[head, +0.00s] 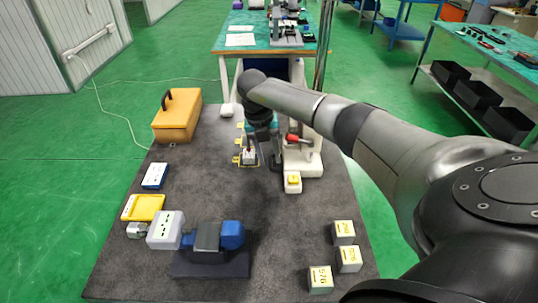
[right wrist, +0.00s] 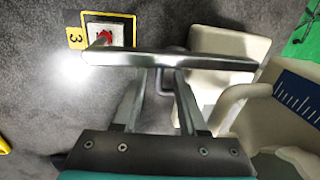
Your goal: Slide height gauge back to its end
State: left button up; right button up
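I take the height gauge to be the pale upright device (head: 305,165) with a red-tipped lever, right of centre on the dark table; I cannot be sure. The right wrist view shows a pale body (right wrist: 297,100) with a blue scale and white ticks, and a pale loop handle beside it. My right gripper (head: 268,138) is low over the table, close to the left side of this device. In the right wrist view my gripper (right wrist: 165,70) has a long metal bar across its tips; whether it grips anything is unclear. My left gripper is out of view.
Left of my gripper is a white block with red top (head: 249,156) inside a yellow outline. The table's middle front is clear.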

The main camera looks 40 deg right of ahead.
grip_shut()
dwell(1.2)
